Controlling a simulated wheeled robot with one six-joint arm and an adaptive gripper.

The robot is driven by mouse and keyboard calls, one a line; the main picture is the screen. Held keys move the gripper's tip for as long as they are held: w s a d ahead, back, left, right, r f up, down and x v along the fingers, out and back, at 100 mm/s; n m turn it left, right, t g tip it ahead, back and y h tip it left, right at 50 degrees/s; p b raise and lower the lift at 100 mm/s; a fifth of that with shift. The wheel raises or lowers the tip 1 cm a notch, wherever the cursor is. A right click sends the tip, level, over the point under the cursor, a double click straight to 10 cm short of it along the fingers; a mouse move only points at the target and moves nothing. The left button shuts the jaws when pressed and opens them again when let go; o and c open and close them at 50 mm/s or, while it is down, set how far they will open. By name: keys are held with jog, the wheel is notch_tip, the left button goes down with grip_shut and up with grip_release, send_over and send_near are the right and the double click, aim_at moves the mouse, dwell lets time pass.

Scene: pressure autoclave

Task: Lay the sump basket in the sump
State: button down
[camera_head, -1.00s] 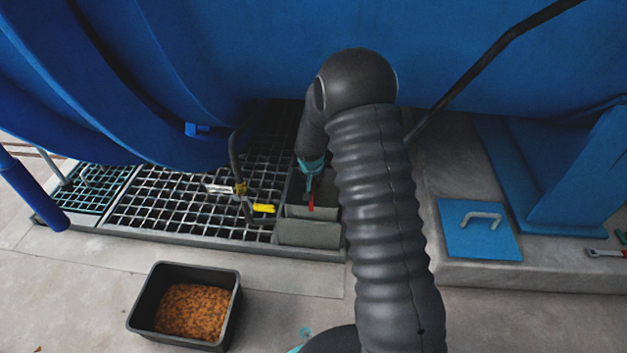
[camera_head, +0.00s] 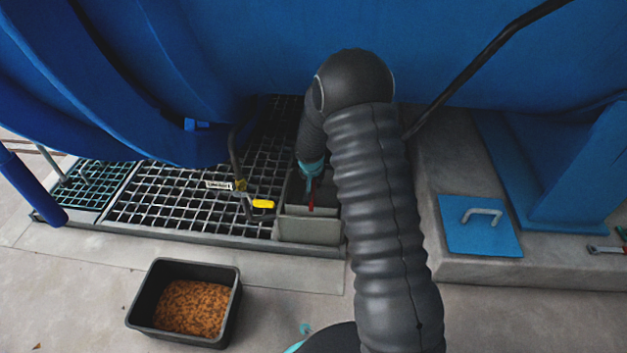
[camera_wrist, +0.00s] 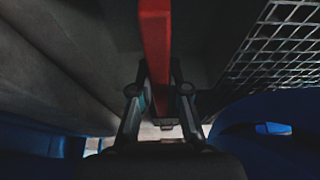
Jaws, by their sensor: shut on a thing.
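My gripper (camera_head: 310,183) points down into the sump (camera_head: 309,231), a grey-walled opening at the right end of the floor grating. It is shut on a red bar-like handle (camera_head: 311,201), which I take to be that of the sump basket. In the wrist view my gripper (camera_wrist: 160,92) has its fingers on both sides of the red handle (camera_wrist: 155,40). The basket's body cannot be made out; the sump's inside is dark and partly hidden by my arm. I cannot tell whether the basket touches the sump floor.
The grating (camera_head: 185,205) lies left of the sump, with a yellow-handled valve (camera_head: 262,204) and pipe close by. A blue vessel (camera_head: 230,60) hangs overhead. A black tub of brown bits (camera_head: 185,303) stands in front. A blue plate with a handle (camera_head: 478,228) lies right on the plinth.

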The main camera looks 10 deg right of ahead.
aim_at(312, 189)
jog(key=shift+f, duration=4.8)
jog(key=c, duration=1.1)
grip_release()
jog(key=shift+f, duration=0.1)
jog(key=v, duration=1.2)
